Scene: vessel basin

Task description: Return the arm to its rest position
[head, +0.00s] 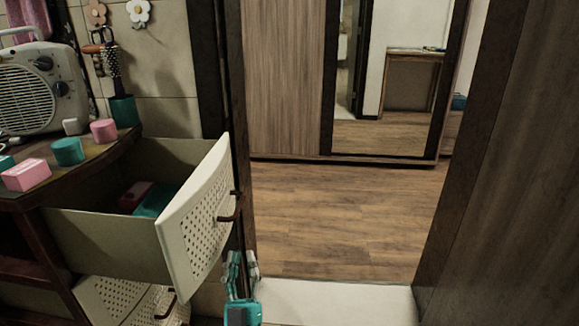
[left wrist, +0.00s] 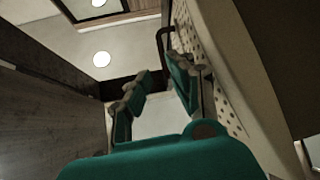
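My left gripper (head: 242,258) is teal and grey. In the head view it is low in the middle, pointing up, just right of and below the open drawer's front. In the left wrist view its two fingers (left wrist: 157,72) stand apart with nothing between them, so it is open and empty. The perforated cream drawer front (left wrist: 215,75) is close beside the right finger there. My right gripper is in neither view.
The upper drawer (head: 195,215) is pulled out, with teal and dark red items inside. Its dark handle (head: 231,207) faces right. A lower drawer (head: 115,300) sits beneath. Small boxes and a heater (head: 38,90) stand on top. The doorway floor (head: 340,215) is clear.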

